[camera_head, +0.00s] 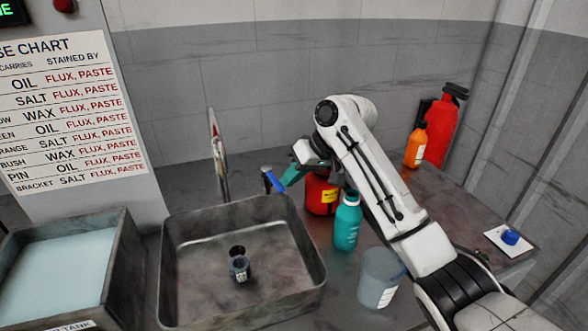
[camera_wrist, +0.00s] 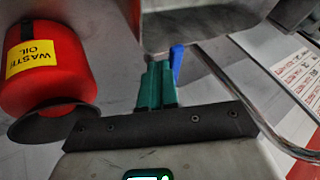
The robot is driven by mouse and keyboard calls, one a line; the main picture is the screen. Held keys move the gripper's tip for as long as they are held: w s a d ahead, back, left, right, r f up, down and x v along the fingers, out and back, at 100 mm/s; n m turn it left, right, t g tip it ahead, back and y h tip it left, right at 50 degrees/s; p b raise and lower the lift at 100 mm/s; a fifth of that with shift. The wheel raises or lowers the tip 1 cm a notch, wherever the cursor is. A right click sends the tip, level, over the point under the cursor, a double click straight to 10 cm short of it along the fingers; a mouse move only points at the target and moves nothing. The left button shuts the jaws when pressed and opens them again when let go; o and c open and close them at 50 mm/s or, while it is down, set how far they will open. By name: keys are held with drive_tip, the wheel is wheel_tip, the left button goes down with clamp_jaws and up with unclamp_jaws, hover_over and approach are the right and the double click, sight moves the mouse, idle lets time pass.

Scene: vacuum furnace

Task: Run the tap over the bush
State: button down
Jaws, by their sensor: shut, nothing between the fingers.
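The metal tap (camera_head: 218,160) rises behind the sink (camera_head: 318,255), and its thin spout also shows at the right of the wrist view (camera_wrist: 240,95). Its blue lever (camera_head: 272,179) stands at the sink's back edge; it also shows in the wrist view (camera_wrist: 177,63). A small dark ring-shaped piece, apparently the bush (camera_head: 239,268), sits in the sink with a pale label on its front. My gripper (camera_head: 287,178) has teal fingers and is shut and empty, right beside the blue lever. Whether the fingers touch the lever cannot be told. No water stream is visible.
A red waste oil can (camera_head: 320,196), also in the wrist view (camera_wrist: 45,75), stands close by my gripper. A teal bottle (camera_head: 347,225) and a grey cup (camera_head: 379,280) stand right of the sink. A tank (camera_head: 120,250) is left.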

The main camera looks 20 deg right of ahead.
drive_tip(key=shift+s+a+m+t+h+p, duration=0.4)
drive_tip(key=shift+a+m+t+p, duration=0.15)
drive_tip(key=shift+m+p, duration=0.4)
drive_tip(key=shift+w+r, duration=0.1)
drive_tip(key=shift+w+d, duration=0.45)
drive_tip(key=shift+d, duration=0.15)
drive_tip(key=shift+d, duration=0.1)
